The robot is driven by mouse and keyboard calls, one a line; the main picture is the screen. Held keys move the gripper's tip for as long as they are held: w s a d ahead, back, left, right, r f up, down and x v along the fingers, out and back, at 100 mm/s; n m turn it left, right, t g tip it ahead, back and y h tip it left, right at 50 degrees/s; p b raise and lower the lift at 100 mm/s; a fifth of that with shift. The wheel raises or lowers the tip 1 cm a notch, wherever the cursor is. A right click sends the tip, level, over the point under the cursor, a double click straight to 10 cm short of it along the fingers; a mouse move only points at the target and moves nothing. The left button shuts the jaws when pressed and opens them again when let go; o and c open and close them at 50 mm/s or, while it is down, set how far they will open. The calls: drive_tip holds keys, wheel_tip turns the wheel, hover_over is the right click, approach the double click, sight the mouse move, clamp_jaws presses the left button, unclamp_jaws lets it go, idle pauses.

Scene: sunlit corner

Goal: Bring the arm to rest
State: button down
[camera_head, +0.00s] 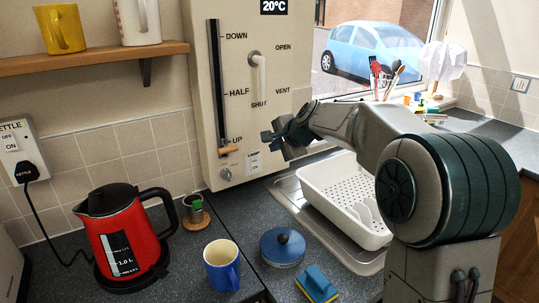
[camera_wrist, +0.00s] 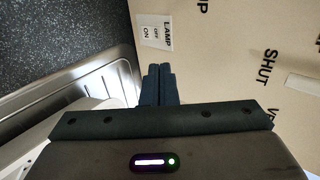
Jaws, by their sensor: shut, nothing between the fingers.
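My gripper (camera_head: 273,138) is at the end of my arm, in front of the lower right part of a cream control panel (camera_head: 283,97). Its fingers are shut with nothing between them, and they also show together in the wrist view (camera_wrist: 157,78). My arm reaches leftward over a white dish rack (camera_head: 318,187). In the wrist view the panel (camera_wrist: 225,60) with its LAMP label fills the right side. I cannot tell from these views how far the fingertips are from the panel.
A red kettle (camera_head: 124,240), a blue mug (camera_head: 221,266), a blue lidded pot (camera_head: 282,246) and a sponge (camera_head: 316,283) stand on the dark counter. A metal sink tray (camera_head: 290,190) lies under the rack. A wooden shelf (camera_head: 90,57) holds mugs. Utensils (camera_head: 385,78) stand by the window.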

drive_tip(key=shift+s+d+r, duration=0.1)
drive_tip(key=shift+s+r, duration=0.1)
drive_tip(key=shift+r, duration=0.05)
drive_tip(key=s+d+f+n+g+h, duration=0.2)
drive_tip(key=s+d+f+n, duration=0.1)
drive_tip(key=s, duration=0.9)
drive_tip(key=s+d+f+n+g+h, duration=0.1)
drive_tip(key=s+d+f+n, duration=0.3)
drive_tip(key=s+d, duration=0.4)
drive_tip(key=s+d+f+n+g+h, duration=0.2)
drive_tip(key=s+d+f+n, duration=0.2)
drive_tip(key=s, duration=1.4)
drive_tip(key=shift+d+f+g+h, duration=0.3)
drive_tip(key=shift+d+f+h, duration=0.1)
drive_tip(key=shift+d, duration=0.3)
